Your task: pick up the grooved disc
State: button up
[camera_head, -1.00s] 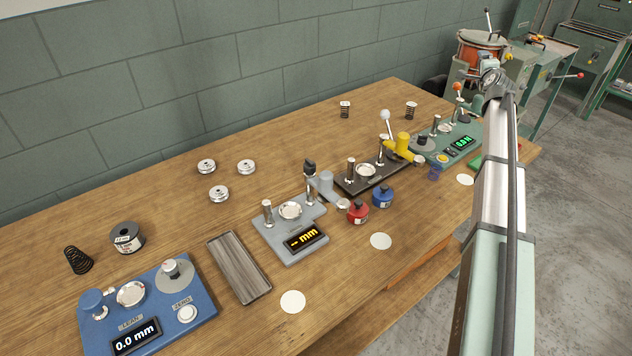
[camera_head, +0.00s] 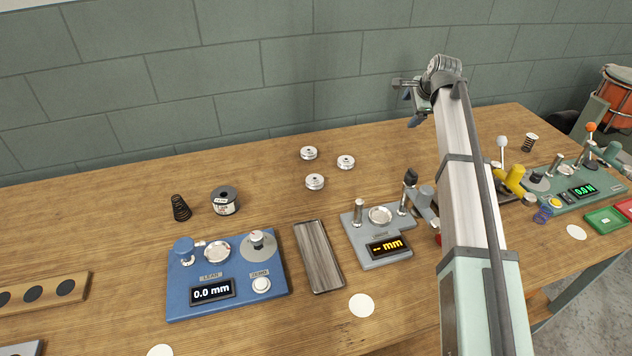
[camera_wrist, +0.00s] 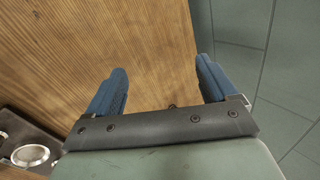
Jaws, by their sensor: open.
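Three small silver discs lie flat near the back of the table in the head view: a back-left disc (camera_head: 309,153), a right disc (camera_head: 346,162) and a front disc (camera_head: 315,182). Each has dark marks on top, too small to tell which is the grooved one. My gripper (camera_head: 411,107) is to the right of the discs and above the table, near the wall. Its two blue fingers are apart, with nothing between them in the wrist view (camera_wrist: 160,70). No disc shows in the wrist view.
The wall (camera_head: 270,90) rises close behind. Bare wood surrounds the discs.

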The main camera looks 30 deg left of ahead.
jog(key=s+a+f+n+g+h, duration=0.1)
jog(key=s+a+g+h, duration=0.15)
jog(key=s+a, duration=1.05)
jog(key=g+h, duration=0.2)
jog(key=g, duration=0.1)
send_over(315, 178)
jog(key=f, duration=0.8)
jog(key=shift+w+d, duration=0.1)
jog(key=shift+d, duration=0.2)
jog(key=shift+a+f, duration=0.15)
jog(key=shift+f, duration=1.2)
jog(key=shift+a+f, duration=0.15)
jog(key=shift+f, duration=1.15)
jog(key=c, duration=1.4)
